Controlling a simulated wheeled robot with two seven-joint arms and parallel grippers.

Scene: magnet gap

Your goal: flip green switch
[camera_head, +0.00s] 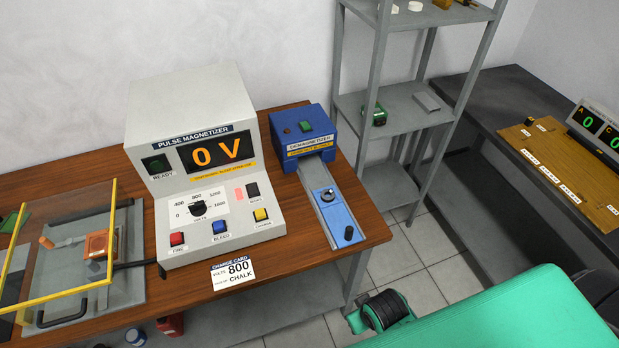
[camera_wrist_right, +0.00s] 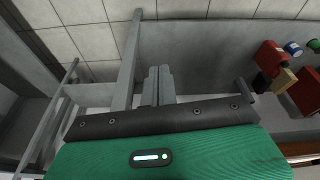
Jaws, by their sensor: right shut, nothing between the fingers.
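The blue demagnetizer (camera_head: 302,142) stands on the right part of the wooden table in the head view. A small green switch (camera_head: 305,126) sits on its top, next to a small dark reddish knob or lamp. I cannot tell which way the switch is tipped. My right gripper (camera_wrist_right: 158,85) shows in the right wrist view, its two grey fingers together and empty. It is away from the demagnetizer, with the floor and grey table frame behind it. I cannot make out its fingers in the head view. My left gripper is in neither view.
The pulse magnetizer (camera_head: 190,165), reading 0 V, stands left of the demagnetizer, with a charge card (camera_head: 233,271) at its front. A yellow-framed clear guard (camera_head: 62,297) is at far left. A grey shelf rack (camera_head: 410,101) rises close behind the table's right end.

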